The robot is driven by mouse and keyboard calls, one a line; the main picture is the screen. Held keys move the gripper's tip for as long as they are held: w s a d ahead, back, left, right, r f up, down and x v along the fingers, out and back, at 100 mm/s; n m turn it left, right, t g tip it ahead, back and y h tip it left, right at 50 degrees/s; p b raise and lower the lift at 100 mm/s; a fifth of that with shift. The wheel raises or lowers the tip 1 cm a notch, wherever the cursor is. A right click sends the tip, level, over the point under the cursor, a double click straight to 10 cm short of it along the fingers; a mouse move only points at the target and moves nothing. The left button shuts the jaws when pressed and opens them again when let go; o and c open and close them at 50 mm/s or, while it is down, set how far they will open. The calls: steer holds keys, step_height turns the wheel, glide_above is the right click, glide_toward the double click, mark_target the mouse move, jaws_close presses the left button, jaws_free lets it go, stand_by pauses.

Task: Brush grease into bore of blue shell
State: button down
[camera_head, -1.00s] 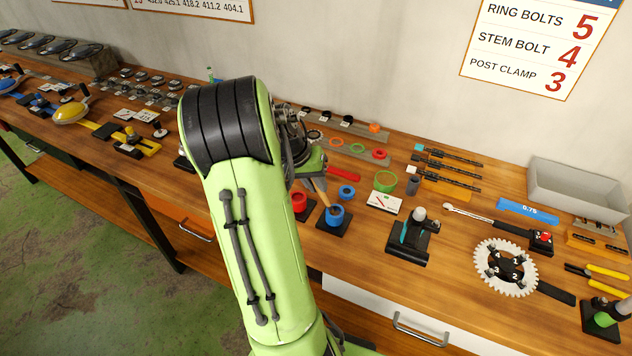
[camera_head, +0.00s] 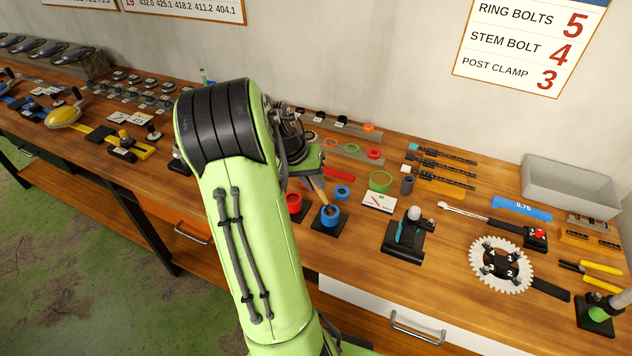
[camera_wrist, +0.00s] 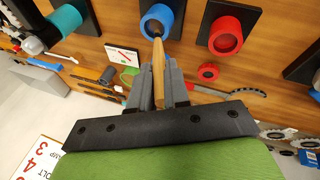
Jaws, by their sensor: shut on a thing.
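The blue shell (camera_head: 331,217) stands upright on a black square base in the head view, its bore facing up. It also shows at the top of the wrist view (camera_wrist: 150,14). My gripper (camera_wrist: 163,78) is shut on the wooden handle of a brush (camera_wrist: 158,68). The brush (camera_head: 318,188) slants down toward the blue shell, and its tip is at the mouth of the bore. How deep the tip sits in the bore, and any grease there, I cannot tell. My arm hides most of the gripper in the head view.
A red shell (camera_head: 293,204) on its own base stands close left of the blue one. A blue ring (camera_head: 342,192), a white card (camera_head: 379,202) and a green ring (camera_head: 380,180) lie behind and right. A black stand (camera_head: 403,238) is to the right.

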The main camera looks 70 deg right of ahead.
steer(key=shift+a, duration=0.1)
steer(key=shift+s+a+b, duration=0.2)
steer(key=shift+a+b, duration=0.1)
steer(key=shift+a, duration=0.6)
steer(key=shift+d, duration=0.1)
steer(key=shift+s+d, duration=0.35)
steer(key=shift+d, duration=0.45)
